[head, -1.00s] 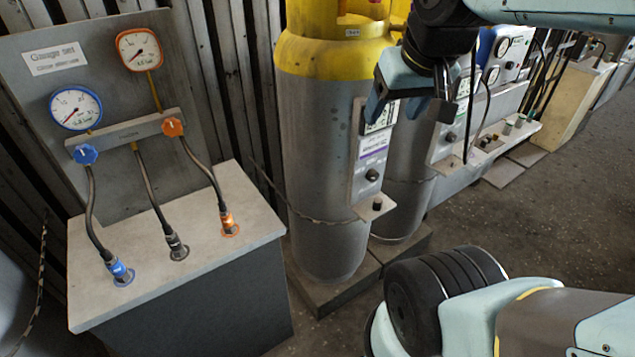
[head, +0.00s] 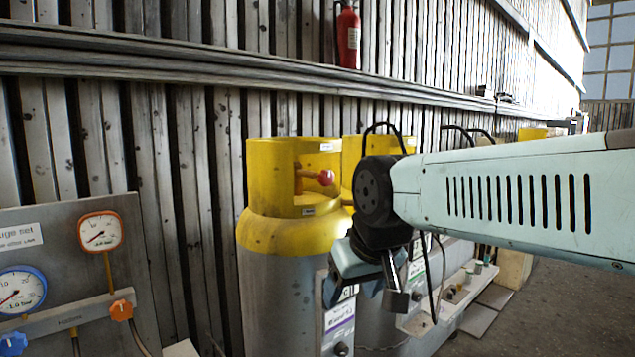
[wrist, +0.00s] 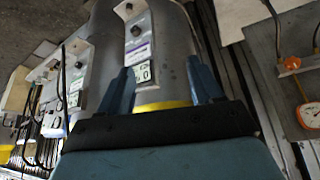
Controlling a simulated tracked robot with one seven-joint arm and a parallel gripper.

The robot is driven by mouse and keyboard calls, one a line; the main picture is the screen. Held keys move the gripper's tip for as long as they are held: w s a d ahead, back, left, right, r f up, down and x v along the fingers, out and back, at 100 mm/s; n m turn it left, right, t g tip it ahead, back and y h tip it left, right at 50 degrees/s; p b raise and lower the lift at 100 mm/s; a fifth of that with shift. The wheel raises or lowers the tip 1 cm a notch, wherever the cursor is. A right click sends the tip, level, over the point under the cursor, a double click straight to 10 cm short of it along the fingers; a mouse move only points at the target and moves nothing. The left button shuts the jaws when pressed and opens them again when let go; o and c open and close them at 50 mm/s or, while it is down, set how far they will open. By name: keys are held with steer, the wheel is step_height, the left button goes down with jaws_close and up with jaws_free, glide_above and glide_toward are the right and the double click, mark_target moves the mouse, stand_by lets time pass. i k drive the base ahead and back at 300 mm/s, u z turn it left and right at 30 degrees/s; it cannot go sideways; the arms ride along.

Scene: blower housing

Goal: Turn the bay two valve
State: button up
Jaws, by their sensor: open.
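A yellow-topped grey cylinder (head: 262,240) stands at the middle of the head view. A red valve knob (head: 325,177) shows in the opening of its yellow collar. A second yellow-collared cylinder (head: 349,160) stands behind it to the right, partly hidden by my arm. I cannot read which bay each belongs to. My gripper (head: 366,288) is open and empty, pointing down, in front of the cylinders and lower than the red knob. In the wrist view its two blue fingers (wrist: 160,75) stand apart, with a cylinder body and its label plate (wrist: 138,32) beyond them.
A gauge board (head: 65,250) with a blue-rimmed and an orange-rimmed gauge stands at left. A red extinguisher (head: 348,38) hangs on the slatted wall. A shelf with small fittings (head: 455,290) lies right of the cylinders. The floor at right (head: 565,320) is clear.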

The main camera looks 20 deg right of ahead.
mark_target(327, 177)
steer(key=z, duration=0.65)
steer(key=k, duration=1.15)
steer(key=u, duration=0.75)
steer(key=i, duration=1)
steer(key=z, duration=0.1)
